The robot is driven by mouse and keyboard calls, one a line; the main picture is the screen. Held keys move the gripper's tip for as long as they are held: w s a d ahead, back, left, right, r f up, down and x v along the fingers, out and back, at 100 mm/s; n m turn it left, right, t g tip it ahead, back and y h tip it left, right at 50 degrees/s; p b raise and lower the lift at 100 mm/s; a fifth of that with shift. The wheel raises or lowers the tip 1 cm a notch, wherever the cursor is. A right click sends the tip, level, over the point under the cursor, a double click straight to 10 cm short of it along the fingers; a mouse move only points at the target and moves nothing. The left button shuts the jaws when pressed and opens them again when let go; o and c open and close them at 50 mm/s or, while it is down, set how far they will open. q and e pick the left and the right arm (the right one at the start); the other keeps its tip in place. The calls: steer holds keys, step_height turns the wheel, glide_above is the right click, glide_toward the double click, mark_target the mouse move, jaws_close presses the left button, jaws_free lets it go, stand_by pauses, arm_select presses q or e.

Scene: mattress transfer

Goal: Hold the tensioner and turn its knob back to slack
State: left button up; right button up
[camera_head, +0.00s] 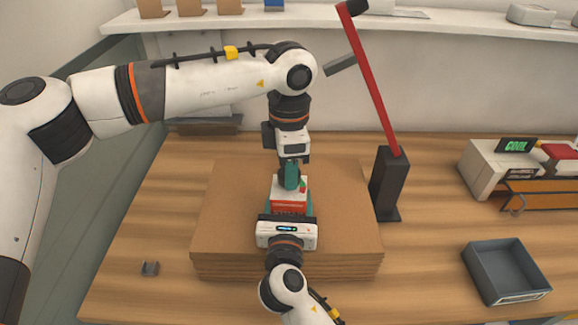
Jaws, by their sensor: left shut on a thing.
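The tensioner (290,208) is a small red, white and teal device standing on a stack of brown boards, near its middle. Its dark teal knob (289,178) sticks up at the top. My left gripper (291,163) points straight down from above and is shut on the knob; its fingertips are small and partly hidden. My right gripper (287,218) comes in from the front at the tensioner's near side. Its wide white body hides the lower part of the tensioner and its own fingers, so its grip does not show.
The brown board stack (229,230) lies on a wooden table (150,220). A black post with a red arm (375,95) stands just right of the stack.

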arm_select(q)
steer(key=n, duration=0.6)
steer(key=shift+w, duration=0.1)
arm_select(e)
steer(key=shift+a+r, duration=0.1)
steer(key=shift+r, duration=0.05)
arm_select(q)
steer(key=n, duration=0.6)
steer(key=shift+n, duration=0.4)
steer(key=n, duration=0.6)
steer(key=shift+w+r, duration=0.1)
steer(key=n, duration=0.5)
steer(key=shift+n, duration=0.5)
steer(key=o, duration=1)
